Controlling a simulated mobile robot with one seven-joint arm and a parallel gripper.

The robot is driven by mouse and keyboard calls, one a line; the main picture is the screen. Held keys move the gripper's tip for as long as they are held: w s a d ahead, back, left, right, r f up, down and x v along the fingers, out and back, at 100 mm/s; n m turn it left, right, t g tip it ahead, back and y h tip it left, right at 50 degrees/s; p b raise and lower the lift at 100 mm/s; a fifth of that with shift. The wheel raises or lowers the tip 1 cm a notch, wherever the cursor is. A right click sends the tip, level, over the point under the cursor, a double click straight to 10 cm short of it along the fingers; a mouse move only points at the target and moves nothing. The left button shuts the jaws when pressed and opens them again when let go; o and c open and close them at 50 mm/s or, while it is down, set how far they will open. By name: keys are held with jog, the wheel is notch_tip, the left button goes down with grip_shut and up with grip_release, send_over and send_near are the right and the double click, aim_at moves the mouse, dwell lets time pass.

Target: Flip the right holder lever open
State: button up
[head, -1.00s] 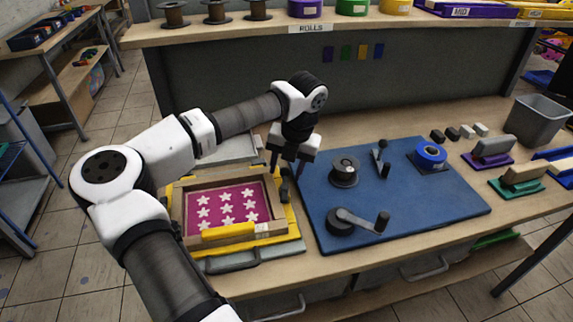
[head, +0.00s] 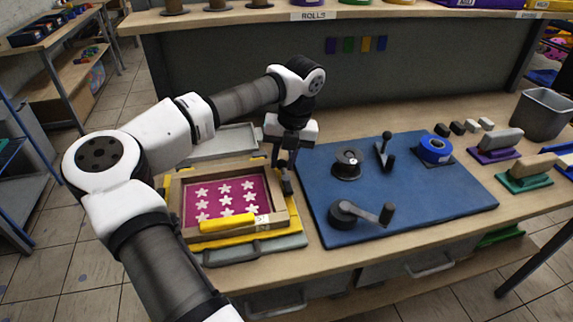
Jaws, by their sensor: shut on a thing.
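The wooden screen frame (head: 180,215), with a magenta sheet bearing white stars, sits on a yellow holder (head: 205,244) at the left of the bench. A yellow bar (head: 228,222) lies across its front part. My gripper (head: 285,176) points down at the right edge of the frame, between the frame and the blue mat. It is shut on the right holder lever, which its dark fingers mostly hide. I cannot tell the lever's angle.
The blue mat (head: 420,212) to the right carries a spool (head: 347,163), a small upright lever (head: 385,152), a crank (head: 362,213) and a blue tape roll (head: 435,149). Stamps and a grey bin (head: 541,116) stand farther right. A grey panel lies behind the frame.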

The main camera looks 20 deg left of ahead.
dwell(0.3)
jog(key=o, duration=1)
jog(key=r, duration=0.4)
jog(key=d+r+b, duration=0.1)
jog(key=r, duration=0.4)
jog(key=w+d+r+b, duration=0.1)
jog(key=r, duration=0.3)
jog(key=shift+d+r, duration=0.15)
jog(key=shift+r, duration=0.2)
